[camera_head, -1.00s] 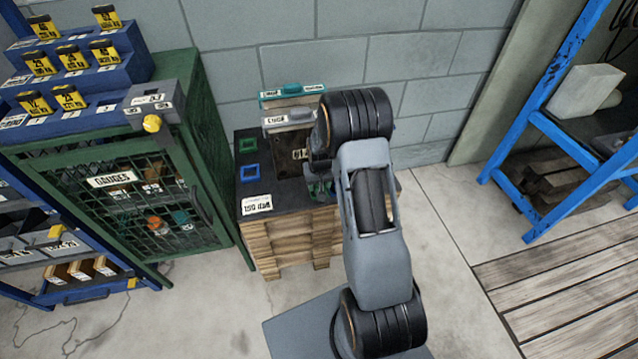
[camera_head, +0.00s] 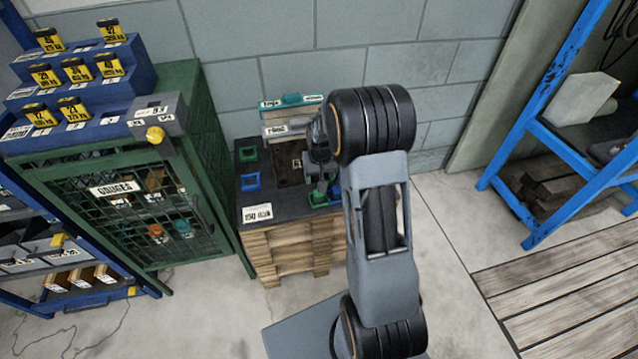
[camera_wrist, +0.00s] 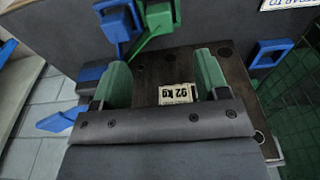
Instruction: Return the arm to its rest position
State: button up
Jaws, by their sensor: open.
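My gripper (camera_wrist: 161,78) is open in the wrist view, its two green fingertips apart with nothing held between them. Beyond them lies a dark plate (camera_wrist: 230,68) with a "92 kg" label. In the head view my arm reaches from the bottom centre up toward the wall and bends over at the top. My gripper (camera_head: 318,188) hangs at the arm's left side, above the dark-topped stand (camera_head: 262,195), and is partly hidden by the arm. Blue (camera_wrist: 118,22) and green (camera_wrist: 158,18) pieces show just past the fingertips in the wrist view.
The stand has a stacked timber base (camera_head: 290,248) against the block wall. A green mesh cabinet (camera_head: 150,215) with yellow-labelled weights on top stands left. A blue rack (camera_head: 540,140) and slatted boards (camera_head: 570,290) are at right. Floor between stand and rack is clear.

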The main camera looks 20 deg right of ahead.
jog(key=s+a+r+p, duration=0.3)
jog(key=s+r, duration=0.4)
jog(key=r, duration=0.3)
jog(key=s+a+r+n+t+p, duration=0.1)
jog(key=s+a+r+p, duration=0.3)
jog(key=r, duration=0.6)
jog(key=s+a+r+n+t+p, duration=0.1)
jog(key=s+a+r+p, duration=0.2)
jog(key=s+r+p, duration=0.3)
jog(key=s+r, duration=0.3)
jog(key=r, duration=0.1)
jog(key=shift+s+a+p, duration=0.25)
jog(key=shift+s+p, duration=0.1)
jog(key=shift+s, duration=0.05)
